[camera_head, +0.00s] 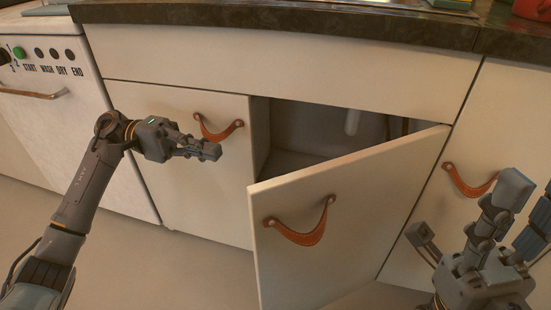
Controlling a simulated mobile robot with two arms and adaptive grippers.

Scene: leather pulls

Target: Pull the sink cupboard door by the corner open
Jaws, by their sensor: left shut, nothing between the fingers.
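The sink cupboard door (372,215) is a cream panel with a brown leather pull (300,236). It stands partly open, swung out from its right side, with its free edge toward me on the left. Behind it the dark cupboard inside (320,130) shows a pale pipe. My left gripper (212,151) is shut and empty, in front of the closed door to the left, apart from the open door's top left corner. My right gripper (466,212) is open, with spread fingers and nothing between them, right of the open door.
A closed cream door (180,190) with a leather pull (217,130) is on the left. Another closed panel with a leather pull (468,184) is on the right. A white dishwasher (45,110) stands far left. A dark countertop (300,22) runs above. Floor at lower left is clear.

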